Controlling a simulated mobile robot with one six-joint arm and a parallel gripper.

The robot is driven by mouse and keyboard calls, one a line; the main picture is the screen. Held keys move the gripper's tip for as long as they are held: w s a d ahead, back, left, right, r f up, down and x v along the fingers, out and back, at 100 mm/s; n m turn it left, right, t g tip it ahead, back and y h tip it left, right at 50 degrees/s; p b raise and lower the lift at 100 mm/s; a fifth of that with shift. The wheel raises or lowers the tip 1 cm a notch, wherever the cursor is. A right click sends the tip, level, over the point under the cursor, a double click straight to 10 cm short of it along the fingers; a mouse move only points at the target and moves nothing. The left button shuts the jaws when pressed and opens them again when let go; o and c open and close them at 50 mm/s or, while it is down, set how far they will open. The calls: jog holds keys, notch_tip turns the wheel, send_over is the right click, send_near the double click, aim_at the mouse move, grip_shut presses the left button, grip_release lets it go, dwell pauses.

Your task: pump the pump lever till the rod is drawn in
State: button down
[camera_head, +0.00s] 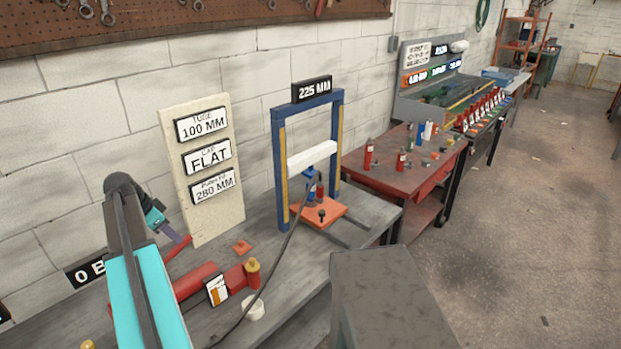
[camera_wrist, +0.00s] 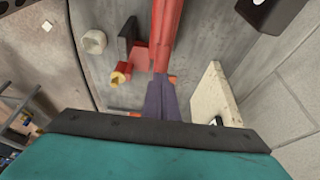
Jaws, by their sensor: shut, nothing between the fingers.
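The red pump (camera_head: 197,281) lies on the bench at the lower left, with a yellow-capped knob (camera_head: 253,273) at its right end. Its red lever (camera_head: 176,249) rises beside my gripper (camera_head: 186,239). My gripper's purple fingers are shut, with their tips close to the lever; whether they touch it is unclear. In the wrist view, a long red bar (camera_wrist: 167,35) runs up from the fingers (camera_wrist: 162,80). A blue cylinder (camera_head: 309,185) stands in the blue press frame (camera_head: 279,170) under a white crossbar (camera_head: 312,155). Its rod is too small to judge.
The sign over the frame reads 225 MM (camera_head: 312,89). A cream board (camera_head: 170,130) with three labels stands behind the pump. A white cup (camera_head: 253,309) and a dark hose (camera_head: 278,262) lie in front. A red table (camera_head: 400,168) stands to the right.

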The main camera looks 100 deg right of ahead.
jog(key=shift+f+b, duration=2.55)
jog(key=shift+f, duration=2.2)
jog(key=shift+s+r+p, duration=0.1)
jog(key=shift+r+p, duration=1.8)
jog(key=shift+r, duration=1.95)
